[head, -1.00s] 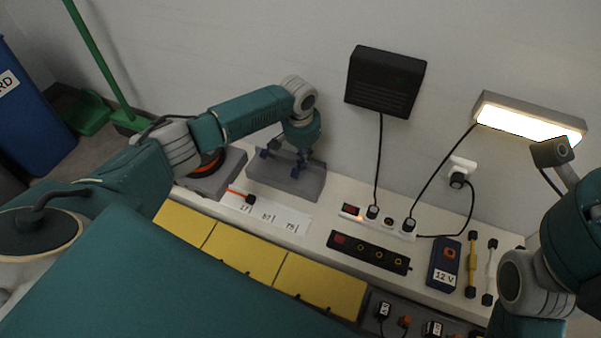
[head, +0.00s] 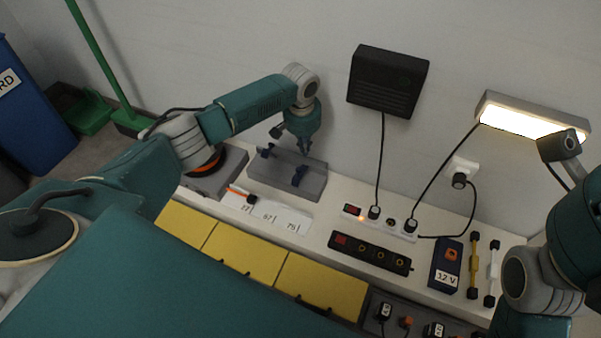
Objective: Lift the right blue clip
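The right blue clip (head: 299,176) stands on the grey block (head: 262,176) on the white bench top. The left blue clip (head: 267,151) sits further left on the same block. My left gripper (head: 304,151) points down just above the right clip, with a small gap between them. It carries no clip that I can see; its fingers are small and dark, so their opening cannot be read. My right arm (head: 570,245) is at the right edge, and its fingers do not show.
A numbered white strip (head: 265,214) with an orange-tipped tool (head: 243,196) lies in front of the block. Yellow bins (head: 245,252) line the bench front. A power strip (head: 380,218), black socket bar (head: 368,253) and blue 12 V box (head: 446,264) stand to the right.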

